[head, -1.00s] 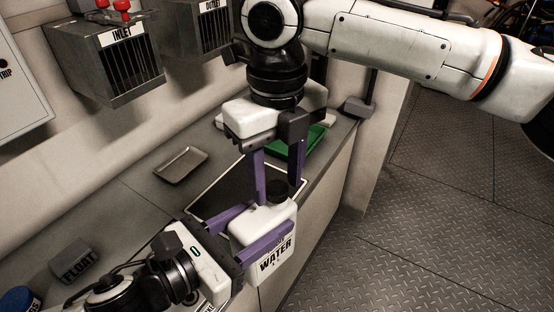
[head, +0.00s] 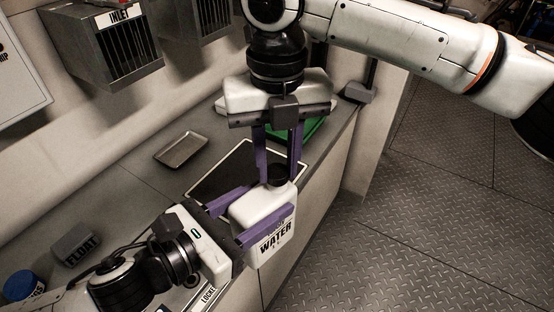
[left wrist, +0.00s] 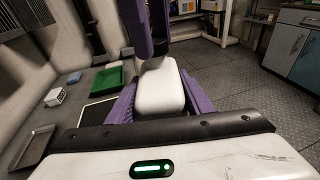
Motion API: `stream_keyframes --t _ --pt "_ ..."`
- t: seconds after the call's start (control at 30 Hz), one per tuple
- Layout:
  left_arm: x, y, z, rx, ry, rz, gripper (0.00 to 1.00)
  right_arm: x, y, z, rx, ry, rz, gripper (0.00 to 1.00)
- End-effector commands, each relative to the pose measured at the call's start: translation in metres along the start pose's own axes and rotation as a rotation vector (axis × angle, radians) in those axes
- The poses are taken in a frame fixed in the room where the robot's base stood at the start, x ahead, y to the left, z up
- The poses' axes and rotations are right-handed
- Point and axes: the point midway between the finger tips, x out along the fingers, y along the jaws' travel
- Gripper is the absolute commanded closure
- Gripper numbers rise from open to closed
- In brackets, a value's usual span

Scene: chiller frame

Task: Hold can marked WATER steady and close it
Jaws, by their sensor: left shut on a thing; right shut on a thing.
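The white can marked WATER (head: 262,235) is upright at the counter's front edge, with its label facing the front. My left gripper (head: 270,208) is shut around the can's body, one purple finger on each side. The can's white top also shows between those fingers in the left wrist view (left wrist: 160,88). A black cap (head: 278,174) sits on top of the can. My right gripper (head: 279,170) points down from above and is shut on the cap, its purple fingers on either side. Whether the can's bottom touches the counter is hidden.
A black mat with a pale border (head: 225,178) lies behind the can. A metal tray (head: 181,149), a green tray (head: 312,130), a FLOAT block (head: 76,245) and a blue-lidded jar (head: 24,285) are on the counter. The INLET box (head: 105,50) is on the wall. Open floor lies right.

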Motion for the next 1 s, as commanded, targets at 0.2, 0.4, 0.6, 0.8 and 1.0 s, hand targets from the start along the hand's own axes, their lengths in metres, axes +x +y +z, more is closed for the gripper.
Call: stream_keyframes --t 0.2,0.4,0.6,0.8,1.0 --pt "0.0000 0.0001 0.0003 0.000 -0.001 0.000 1.00 0.0008 0.0007 -0.0004 0.477 0.002 0.001 0.99" --pt "0.0000 0.0002 0.0003 0.000 -0.001 0.000 1.00 0.0011 0.0005 -0.0004 0.924 0.002 0.000 0.99" --pt "0.0000 0.0002 0.0003 0.000 0.000 0.001 1.00 0.0011 0.0005 -0.0005 1.373 0.001 -0.001 0.99" --pt "0.0000 0.0002 0.0002 0.000 0.000 0.001 1.00 0.0016 0.0006 -0.0004 1.827 0.002 -0.001 0.99" --pt "0.0000 0.0002 0.0002 0.000 0.000 0.001 1.00 0.0015 0.0002 -0.0003 2.280 -0.001 -0.002 0.99"
